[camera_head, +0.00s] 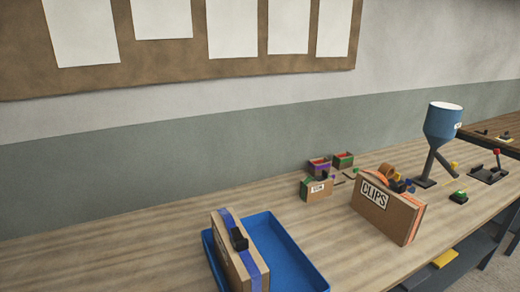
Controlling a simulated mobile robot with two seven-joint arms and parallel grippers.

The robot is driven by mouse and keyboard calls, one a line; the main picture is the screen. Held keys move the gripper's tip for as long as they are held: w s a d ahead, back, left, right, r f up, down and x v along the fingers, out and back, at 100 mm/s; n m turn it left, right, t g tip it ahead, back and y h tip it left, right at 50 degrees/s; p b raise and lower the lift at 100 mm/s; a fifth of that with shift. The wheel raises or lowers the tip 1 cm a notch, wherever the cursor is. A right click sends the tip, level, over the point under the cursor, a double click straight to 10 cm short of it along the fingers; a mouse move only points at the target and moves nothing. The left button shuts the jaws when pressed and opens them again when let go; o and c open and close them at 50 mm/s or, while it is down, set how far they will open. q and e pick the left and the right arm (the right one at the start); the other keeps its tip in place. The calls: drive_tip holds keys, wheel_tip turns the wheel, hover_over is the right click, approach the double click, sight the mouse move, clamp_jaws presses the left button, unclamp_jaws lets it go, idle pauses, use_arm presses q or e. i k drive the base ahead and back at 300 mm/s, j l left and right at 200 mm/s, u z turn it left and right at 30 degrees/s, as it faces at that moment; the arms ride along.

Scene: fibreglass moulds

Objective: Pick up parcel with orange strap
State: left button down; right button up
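A brown cardboard parcel with an orange strap (402,217) stands upright on the wooden workbench, right of the middle. The strap shows along its right side and top edge. A white label reading "CLIPS" is on its front face. A dark handle or clip and an orange-brown ring show at its top; I cannot tell whether the ring belongs to it or stands behind. Neither of my grippers is in view.
A blue tray (312,275) at the front holds a blue-strapped parcel (231,262). A smaller box (314,191) and small bins (319,168) stand behind. A blue hopper (443,125) stands to the right. The workbench (120,258) is clear at left.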

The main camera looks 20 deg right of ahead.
sight(399, 217)
drive_tip(key=k+z, duration=0.1)
drive_tip(key=z, duration=0.3)
drive_tip(key=k+l+z, duration=0.15)
drive_tip(key=z, duration=0.25)
drive_tip(key=l+z, duration=0.15)
drive_tip(key=z, duration=0.15)
drive_tip(key=l+z, duration=0.15)
drive_tip(key=z, duration=0.15)
drive_tip(key=i+l+u, duration=0.1)
drive_tip(key=u, duration=0.35)
drive_tip(key=i+l+u, duration=0.1)
drive_tip(key=u, duration=0.35)
drive_tip(key=i+l+u, duration=0.2)
drive_tip(key=l, duration=0.25)
drive_tip(key=l+u, duration=0.2)
drive_tip(key=l, duration=0.25)
drive_tip(key=i+l, duration=0.1)
drive_tip(key=l, duration=0.3)
drive_tip(key=i+l+u, duration=0.1)
drive_tip(key=l, duration=0.35)
